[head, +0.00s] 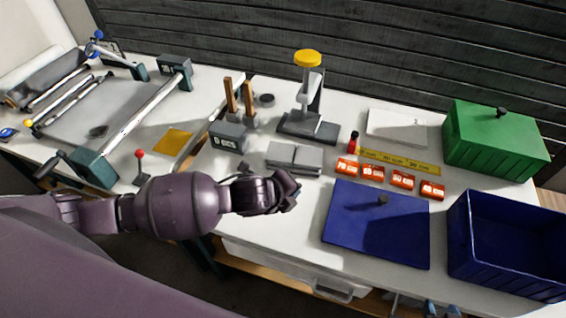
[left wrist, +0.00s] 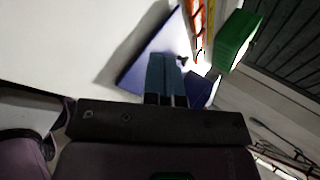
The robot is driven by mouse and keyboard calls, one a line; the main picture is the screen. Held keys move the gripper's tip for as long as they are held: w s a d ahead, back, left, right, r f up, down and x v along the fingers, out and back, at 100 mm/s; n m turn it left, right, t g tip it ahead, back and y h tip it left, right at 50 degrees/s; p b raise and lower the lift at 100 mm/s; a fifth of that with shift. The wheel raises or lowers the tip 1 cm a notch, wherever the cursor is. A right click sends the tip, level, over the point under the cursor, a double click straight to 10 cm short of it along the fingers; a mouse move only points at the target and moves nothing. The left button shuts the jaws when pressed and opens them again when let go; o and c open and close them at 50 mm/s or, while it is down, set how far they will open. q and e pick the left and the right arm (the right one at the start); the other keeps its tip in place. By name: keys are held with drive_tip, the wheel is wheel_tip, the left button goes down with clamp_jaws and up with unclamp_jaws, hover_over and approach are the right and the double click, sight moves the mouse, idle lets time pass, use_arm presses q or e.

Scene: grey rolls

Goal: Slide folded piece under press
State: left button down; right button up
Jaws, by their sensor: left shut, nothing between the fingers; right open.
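The press (head: 312,103) has a yellow knob on top and a dark grey base, and stands at the back middle of the table. A flat grey piece with a seam across it (head: 294,157), which looks like the folded piece, lies in front of the press base, apart from it. My left gripper (head: 291,188) is just in front of this piece, pointing right, shut and empty. Its closed fingers also show in the left wrist view (left wrist: 166,78). My right gripper (head: 440,308) shows only as blue-grey fingertips at the bottom edge, open, below the table's front edge.
A dark block (head: 229,138) and upright wooden handles stand left of the press. Red tags (head: 373,172) and a yellow ruler (head: 400,161) lie right. White table is clear before the left gripper.

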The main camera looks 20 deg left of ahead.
sight(291, 167)
use_arm(q)
drive_tip(key=w+a+m+y, duration=0.1)
drive_tip(key=a+m+y, duration=0.35)
drive_tip(key=m, duration=0.65)
drive_tip(key=shift+t+h, duration=0.3)
drive_tip(key=shift+h, duration=0.15)
drive_tip(key=x, duration=1)
drive_tip(key=shift+a+f+b, duration=0.2)
drive_tip(key=shift+a+b, duration=0.05)
drive_tip(key=shift+b, duration=0.1)
drive_tip(key=w, duration=0.3)
drive_tip(key=shift+d, duration=0.1)
drive_tip(key=shift+w, duration=0.5)
use_arm(e)
drive_tip(key=shift+w+a+f, duration=0.15)
drive_tip(key=shift+w+a, duration=0.25)
drive_tip(key=shift+w, duration=0.3)
